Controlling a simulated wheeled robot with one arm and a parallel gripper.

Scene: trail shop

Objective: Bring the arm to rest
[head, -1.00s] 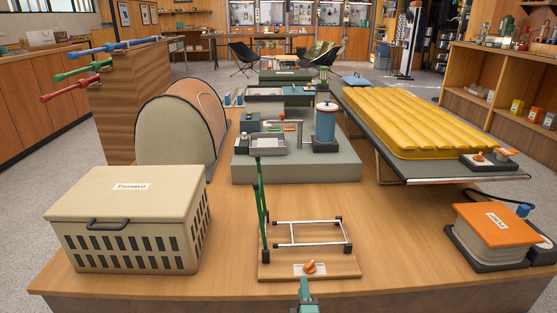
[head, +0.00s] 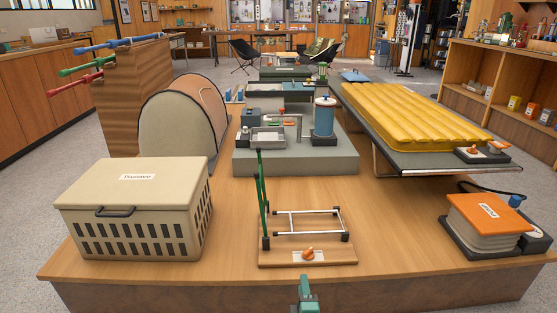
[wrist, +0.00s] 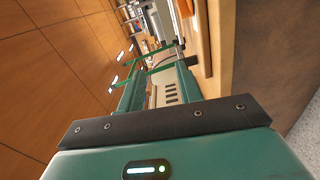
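My gripper (head: 306,288) shows at the bottom middle of the head view, in front of the table's near edge. In the wrist view its two teal fingers (wrist: 160,82) stand apart, with nothing seen between them but the background. It looks open and empty. My arm behind it is mostly out of the picture. The wooden board (head: 307,255) with a metal frame, a green upright and an orange knob lies just beyond the gripper, and I see no contact between them.
A wooden table (head: 400,245) fills the front. It bears a lidded cream crate (head: 130,215) at left, a grey platform (head: 295,162), and an orange-topped unit (head: 490,220) at right. A cot with a yellow mattress (head: 410,115) stands behind. Bare tabletop lies right of the board.

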